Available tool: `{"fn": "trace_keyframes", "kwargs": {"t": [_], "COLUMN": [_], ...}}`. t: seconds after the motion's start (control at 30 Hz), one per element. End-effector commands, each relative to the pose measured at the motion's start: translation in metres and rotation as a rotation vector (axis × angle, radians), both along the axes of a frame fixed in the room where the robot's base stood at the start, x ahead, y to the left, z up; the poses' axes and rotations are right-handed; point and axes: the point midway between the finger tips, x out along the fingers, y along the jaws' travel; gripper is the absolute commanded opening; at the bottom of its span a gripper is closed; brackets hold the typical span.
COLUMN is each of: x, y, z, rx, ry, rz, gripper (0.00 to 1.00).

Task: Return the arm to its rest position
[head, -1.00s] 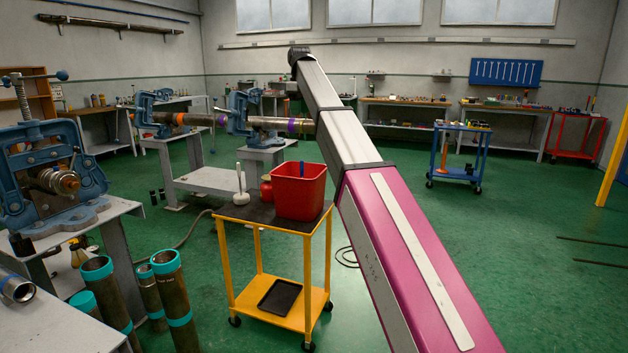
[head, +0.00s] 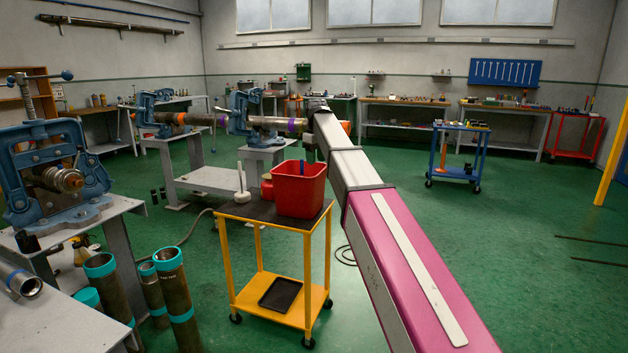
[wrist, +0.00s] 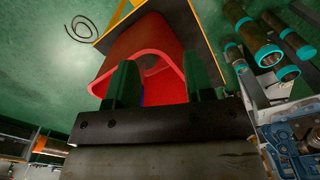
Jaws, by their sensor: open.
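The bin stands on a yellow cart (head: 270,225) with a white plunger-like tool (head: 241,190). A blue vise (head: 55,180) is at the left, above several teal-banded pipes (head: 172,290). A blue cart (head: 457,160) stands at the right back. The green floor to the right is largely clear.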

Motion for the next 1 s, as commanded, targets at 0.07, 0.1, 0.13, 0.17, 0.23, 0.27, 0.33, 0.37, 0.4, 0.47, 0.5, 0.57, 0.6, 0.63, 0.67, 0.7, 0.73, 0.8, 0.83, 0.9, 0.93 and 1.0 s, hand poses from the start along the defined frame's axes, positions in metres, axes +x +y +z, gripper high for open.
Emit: {"fn": "trace_keyframes", "kwargs": {"t": [0.07,0.1,0.13,0.17,0.23,0.27,0.33,0.37,0.4,0.47,0.5,0.57,0.6,0.63,0.67,0.7,0.73,0.8,0.83,0.9,0.93,1.0], "x": [-0.019,-0.025,-0.03,-0.036,-0.049,-0.055,-0.07,-0.077,-0.086,-0.101,-0.112,-0.128,-0.14,-0.148,-0.157,-0.169,-0.179,-0.201,-0.211,-0.234,-0.243,-0.264], "y": [-0.017,-0.025,-0.03,-0.036,-0.048,-0.054,-0.066,-0.072,-0.078,-0.089,-0.096,-0.105,-0.111,-0.116,-0.121,-0.127,-0.131,-0.141,-0.145,-0.154,-0.157,-0.165], "z": [-0.045,-0.065,-0.079,-0.094,-0.126,-0.139,-0.17,-0.182,-0.199,-0.223,-0.238,-0.26,-0.274,-0.284,-0.294,-0.307,-0.317,-0.337,-0.346,-0.365,-0.372,-0.387], "rx": [-0.001,-0.001,-0.001,-0.001,-0.001,0.0,-0.001,0.0,-0.001,-0.001,0.0,0.0,-0.001,-0.001,-0.001,-0.001,-0.001,-0.001,-0.001,-0.001,0.0,0.0], "ry": [0.004,0.006,0.004,0.005,0.004,0.004,0.004,0.004,0.004,0.003,0.002,0.002,0.003,0.002,0.003,0.002,0.002,0.002,0.002,0.002,0.001,0.0], "rz": [-0.051,-0.078,-0.099,-0.119,-0.167,-0.187,-0.234,-0.255,-0.281,-0.322,-0.35,-0.39,-0.416,-0.437,-0.457,-0.484,-0.504,-0.552,-0.572,-0.618,-0.638,-0.682], "gripper": [0.48,0.48,0.48,0.48,0.48,0.48,0.48,0.48,0.48,0.48,0.48,0.48,0.48,0.48,0.48,0.48,0.48,0.48,0.48,0.48,0.48,0.48]}}
